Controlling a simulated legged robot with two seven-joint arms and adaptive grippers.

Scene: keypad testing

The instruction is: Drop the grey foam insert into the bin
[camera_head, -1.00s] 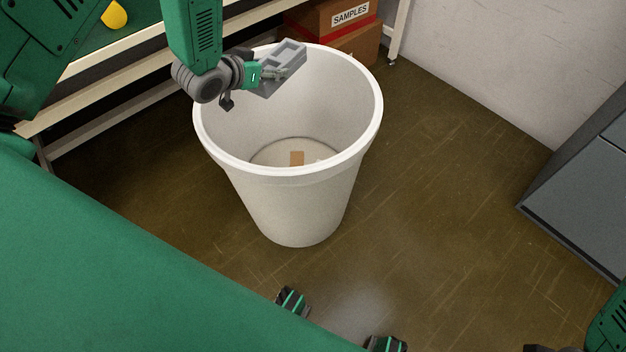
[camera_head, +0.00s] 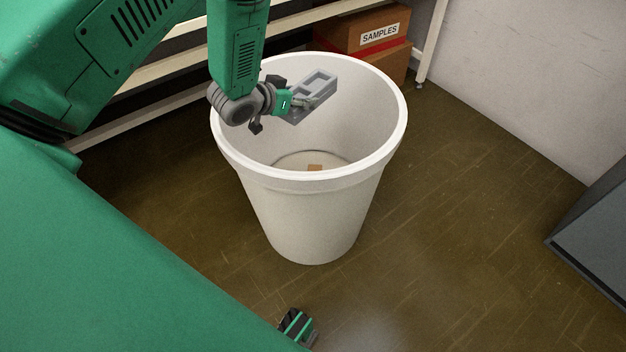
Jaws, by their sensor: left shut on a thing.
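The grey foam insert (camera_head: 318,88) is a block with rectangular recesses. My left gripper (camera_head: 301,102) is shut on its near left end and holds it tilted over the bin's opening. The fingers are small and partly merge with the insert. The bin (camera_head: 312,215) is a large round white tub standing upright on the floor. A small tan piece (camera_head: 315,167) lies on its bottom. My left arm comes down over the bin's left rim.
Brown boxes, one labelled SAMPLES (camera_head: 362,27), sit on a shelf unit (camera_head: 434,40) behind the bin. A grey cabinet (camera_head: 598,235) stands at the right. The brown floor (camera_head: 470,190) between bin and cabinet is clear.

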